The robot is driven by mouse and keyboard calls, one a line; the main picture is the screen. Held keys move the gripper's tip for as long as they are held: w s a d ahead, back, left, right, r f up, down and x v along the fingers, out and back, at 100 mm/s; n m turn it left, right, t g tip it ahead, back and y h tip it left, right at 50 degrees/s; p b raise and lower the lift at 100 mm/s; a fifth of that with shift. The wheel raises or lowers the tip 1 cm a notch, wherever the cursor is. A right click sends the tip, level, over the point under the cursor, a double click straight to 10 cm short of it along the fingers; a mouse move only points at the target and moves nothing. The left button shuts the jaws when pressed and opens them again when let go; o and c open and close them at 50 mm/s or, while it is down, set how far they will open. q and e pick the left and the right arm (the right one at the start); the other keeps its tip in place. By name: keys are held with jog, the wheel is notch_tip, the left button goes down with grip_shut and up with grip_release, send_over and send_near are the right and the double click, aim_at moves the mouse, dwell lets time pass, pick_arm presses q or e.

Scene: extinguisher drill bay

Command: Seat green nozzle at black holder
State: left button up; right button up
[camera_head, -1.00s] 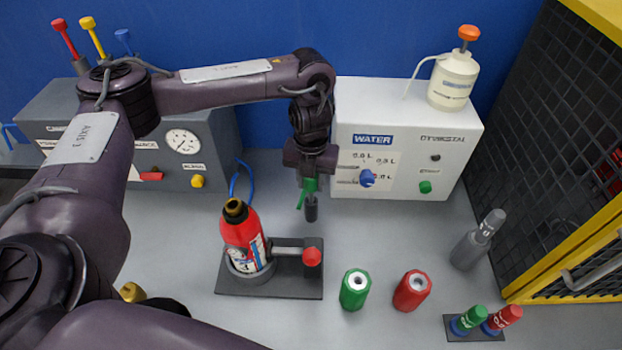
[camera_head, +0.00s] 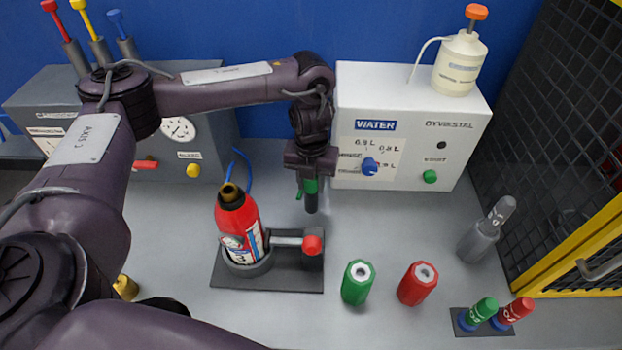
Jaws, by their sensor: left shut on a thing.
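My left gripper (camera_head: 311,170) points down in front of the white water box. It is shut on the green nozzle (camera_head: 310,186), which has a green collar, a small green lever and a black tube pointing down. The jaws hide the nozzle's top. The nozzle hangs upright in the air, just behind the black holder (camera_head: 290,279), a flat dark base with a round cup at its left. A red extinguisher bottle (camera_head: 238,222) stands tilted in the cup, and a grey arm with a red knob (camera_head: 312,245) reaches right from it. My right gripper is not in view.
A green cylinder (camera_head: 357,287) and a red cylinder (camera_head: 417,289) stand right of the base. A small rack (camera_head: 468,329) with green and red pieces and a grey bottle (camera_head: 479,243) are farther right. Boxes line the back; a yellow-framed mesh (camera_head: 560,262) bounds the right.

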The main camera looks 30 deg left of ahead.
pick_arm(q)
jog(key=shift+f, duration=0.2)
jog(key=o, duration=1.1)
jog(key=shift+r, duration=0.1)
notch_tip(320, 180, up, 8)
jog(key=shift+f+p, duration=0.2)
jog(key=shift+p, duration=0.4)
jog(key=shift+d, duration=0.1)
